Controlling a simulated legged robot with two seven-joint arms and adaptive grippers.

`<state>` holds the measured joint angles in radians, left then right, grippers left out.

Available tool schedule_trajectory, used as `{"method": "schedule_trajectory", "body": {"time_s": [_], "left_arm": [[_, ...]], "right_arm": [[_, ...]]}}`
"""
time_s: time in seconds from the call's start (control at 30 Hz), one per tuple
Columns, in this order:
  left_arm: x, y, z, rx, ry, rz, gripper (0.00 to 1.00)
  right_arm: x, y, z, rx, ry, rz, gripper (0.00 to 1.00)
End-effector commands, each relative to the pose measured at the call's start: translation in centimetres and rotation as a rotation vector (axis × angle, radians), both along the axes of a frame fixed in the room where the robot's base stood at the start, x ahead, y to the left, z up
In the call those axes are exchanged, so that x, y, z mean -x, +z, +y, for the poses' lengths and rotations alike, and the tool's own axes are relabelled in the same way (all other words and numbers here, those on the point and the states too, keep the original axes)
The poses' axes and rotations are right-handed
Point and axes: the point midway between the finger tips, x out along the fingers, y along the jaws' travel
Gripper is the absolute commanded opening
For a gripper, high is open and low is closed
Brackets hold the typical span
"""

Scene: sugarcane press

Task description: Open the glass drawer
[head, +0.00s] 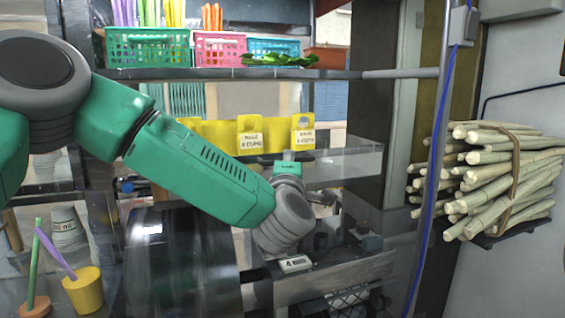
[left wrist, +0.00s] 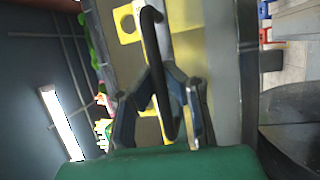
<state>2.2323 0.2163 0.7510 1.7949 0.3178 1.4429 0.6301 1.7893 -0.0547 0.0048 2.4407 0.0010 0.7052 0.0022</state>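The clear glass drawer (head: 345,165) is in the middle of the head view, below a yellow strip with labels. My left arm crosses in from the left, and its wrist ends in front of the drawer area, hiding the gripper there. In the left wrist view, the fingers of my left gripper (left wrist: 167,75) converge on a dark curved bar handle (left wrist: 151,30), which passes between them. They look closed on it, though the contact is partly blurred. A yellow panel with a round hole (left wrist: 127,24) lies behind the handle. My right gripper is not in view.
A shelf (head: 240,73) above holds green (head: 148,47), pink (head: 219,48) and teal (head: 272,46) baskets. Sugarcane stalks (head: 500,180) are stacked at right. A metal post (head: 430,180) with a blue cable stands before them. Cups with sticks are at lower left.

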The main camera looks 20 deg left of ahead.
Motion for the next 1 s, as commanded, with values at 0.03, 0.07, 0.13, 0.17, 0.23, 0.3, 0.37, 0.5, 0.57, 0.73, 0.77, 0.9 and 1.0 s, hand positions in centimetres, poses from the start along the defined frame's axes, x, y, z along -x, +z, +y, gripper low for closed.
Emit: {"method": "schedule_trajectory", "body": {"time_s": [0.03, 0.07, 0.13, 0.17, 0.23, 0.3, 0.37, 0.5, 0.57, 0.73, 0.77, 0.9, 1.0], "left_arm": [[0.5, -0.7, -0.4, -0.004, -0.002, 0.013, 0.0], [0.8, -0.7, -0.5, -0.004, -0.002, 0.013, 0.0], [1.3, -0.7, -0.8, -0.005, -0.001, 0.014, 0.0], [1.4, -0.8, -1.0, -0.005, -0.001, 0.014, 0.0], [1.8, -0.8, -1.2, -0.005, -0.001, 0.014, 0.0], [2.0, -0.8, -1.3, -0.004, 0.0, 0.015, 0.0], [2.2, -0.8, -1.4, -0.004, 0.0, 0.015, 0.0], [2.3, -0.8, -1.5, -0.003, 0.001, 0.016, 0.0], [2.3, -0.8, -1.5, -0.003, 0.001, 0.016, 0.0], [2.3, -0.8, -1.5, -0.003, 0.0, 0.017, 0.0], [2.3, -0.8, -1.5, -0.003, 0.0, 0.017, 0.0], [2.3, -0.7, -1.5, -0.003, 0.001, 0.015, 0.31], [2.4, -0.5, -1.5, -0.002, 0.0, 0.012, 0.31]], "right_arm": [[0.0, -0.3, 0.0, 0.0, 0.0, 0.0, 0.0], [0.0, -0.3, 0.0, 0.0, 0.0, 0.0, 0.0], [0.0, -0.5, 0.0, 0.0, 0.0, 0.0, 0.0], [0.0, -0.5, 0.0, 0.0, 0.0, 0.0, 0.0], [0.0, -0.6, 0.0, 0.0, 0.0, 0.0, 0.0], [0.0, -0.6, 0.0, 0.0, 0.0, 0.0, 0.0], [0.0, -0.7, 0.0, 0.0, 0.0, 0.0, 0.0], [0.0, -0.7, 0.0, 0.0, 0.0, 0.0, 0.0], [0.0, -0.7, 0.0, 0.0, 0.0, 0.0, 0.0], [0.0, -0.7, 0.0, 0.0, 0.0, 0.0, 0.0], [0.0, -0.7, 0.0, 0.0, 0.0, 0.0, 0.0], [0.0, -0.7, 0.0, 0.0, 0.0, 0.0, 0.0], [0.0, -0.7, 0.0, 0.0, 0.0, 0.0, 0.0]]}}
